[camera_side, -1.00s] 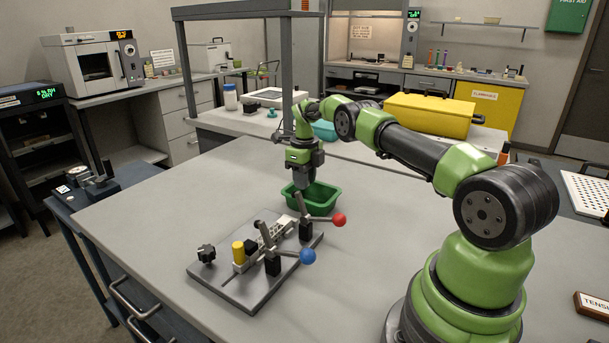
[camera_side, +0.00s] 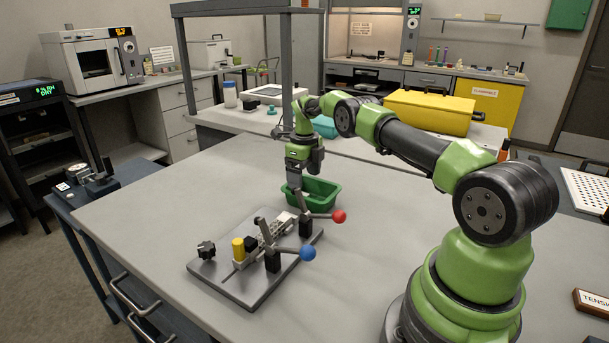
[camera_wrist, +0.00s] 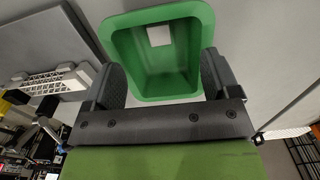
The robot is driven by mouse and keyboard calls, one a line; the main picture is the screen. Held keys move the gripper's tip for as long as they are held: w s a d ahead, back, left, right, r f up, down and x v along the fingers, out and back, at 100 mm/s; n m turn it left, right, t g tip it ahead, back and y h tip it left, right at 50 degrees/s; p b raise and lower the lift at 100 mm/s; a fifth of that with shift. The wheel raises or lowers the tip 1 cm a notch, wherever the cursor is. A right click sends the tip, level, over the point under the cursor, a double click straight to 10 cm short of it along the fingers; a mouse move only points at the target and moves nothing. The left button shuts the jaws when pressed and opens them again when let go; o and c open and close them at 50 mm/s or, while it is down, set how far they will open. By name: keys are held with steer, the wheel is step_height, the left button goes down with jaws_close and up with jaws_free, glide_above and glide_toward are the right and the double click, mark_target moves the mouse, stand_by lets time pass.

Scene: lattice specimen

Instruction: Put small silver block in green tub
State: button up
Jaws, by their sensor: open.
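The green tub (camera_side: 322,191) stands on the grey table behind the clamp fixture. In the wrist view the tub (camera_wrist: 118,42) is seen from above, with a small pale silver square, which looks like the small silver block (camera_wrist: 159,35), lying flat on its floor. My gripper (camera_side: 299,185) is above the tub's left part in the side view. In the wrist view my gripper (camera_wrist: 161,76) is open, its two dark fingers apart with nothing between them. The block is hidden in the side view.
The table left of the fixture is clear.

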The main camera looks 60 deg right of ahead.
steer(key=shift+r, duration=2.4)
steer(key=shift+f, duration=0.1)
